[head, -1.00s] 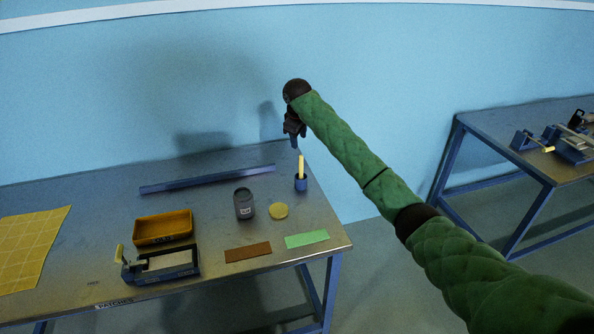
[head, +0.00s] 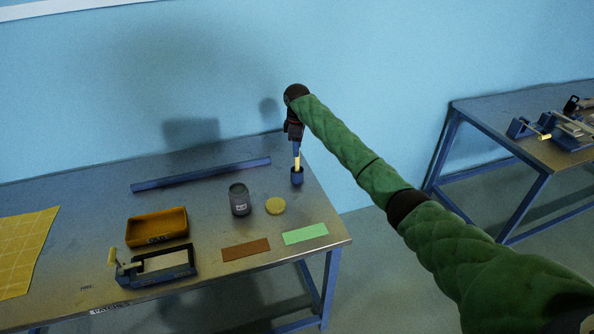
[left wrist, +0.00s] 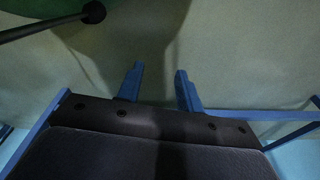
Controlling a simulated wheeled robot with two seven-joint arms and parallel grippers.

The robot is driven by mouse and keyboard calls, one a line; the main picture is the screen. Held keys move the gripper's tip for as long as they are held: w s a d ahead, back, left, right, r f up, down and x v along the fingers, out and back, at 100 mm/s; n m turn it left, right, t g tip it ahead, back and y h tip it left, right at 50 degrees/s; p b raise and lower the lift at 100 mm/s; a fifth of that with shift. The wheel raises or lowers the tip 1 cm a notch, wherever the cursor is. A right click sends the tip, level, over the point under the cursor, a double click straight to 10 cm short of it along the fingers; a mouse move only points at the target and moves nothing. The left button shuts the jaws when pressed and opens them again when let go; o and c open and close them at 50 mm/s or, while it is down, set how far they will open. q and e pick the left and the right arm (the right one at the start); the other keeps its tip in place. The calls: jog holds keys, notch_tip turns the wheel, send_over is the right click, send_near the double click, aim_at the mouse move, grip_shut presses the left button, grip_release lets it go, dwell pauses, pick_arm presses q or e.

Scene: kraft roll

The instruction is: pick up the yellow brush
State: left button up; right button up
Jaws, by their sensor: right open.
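The yellow brush (head: 297,165) stands upright in a small blue cup (head: 297,177) near the table's back right corner. My right gripper (head: 296,150) points down over it, open, with its fingers at the top of the brush handle. The fingers hide the upper end of the brush, and I cannot tell whether they touch it. My left gripper (left wrist: 159,69) shows only in the left wrist view, its two blue fingers apart with nothing between them.
Another table (head: 500,115) stands at the right.

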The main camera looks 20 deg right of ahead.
aim_at(297, 170)
jog(key=shift+f+p, duration=0.55)
jog(key=shift+f, duration=0.45)
notch_tip(297, 170, down, 4)
jog(key=shift+w+r+p, duration=0.1)
jog(key=shift+r+p, duration=0.05)
jog(key=shift+p, duration=1)
jog(key=shift+f, duration=0.45)
pick_arm(q)
jog(key=s+a+f, duration=0.3)
jog(key=s+f, duration=0.1)
jog(key=f, duration=0.1)
jog(key=shift+s+f, duration=0.15)
jog(key=shift+s, duration=0.25)
pick_arm(e)
grip_shut()
